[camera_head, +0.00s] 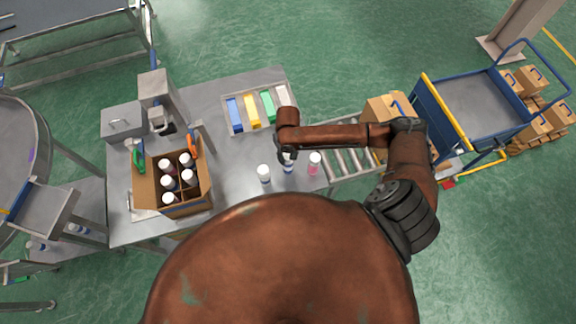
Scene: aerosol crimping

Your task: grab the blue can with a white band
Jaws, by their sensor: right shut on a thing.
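The blue can with a white band (288,169) stands upright on the metal table (235,190), in the middle of a short row of cans. My right gripper (287,156) reaches down over it from above and is shut on its upper part. The gripper and wrist hide the can's top. A white-topped can (264,173) stands to its left, and a pink can with a white top (314,163) to its right. My left gripper is not in view.
An open cardboard box (148,193) with several white-topped cans stands on the left of the table, below a crimping machine (156,88). A tray of coloured bins (257,108) lies at the back. A roller conveyor (345,160) adjoins the table at right.

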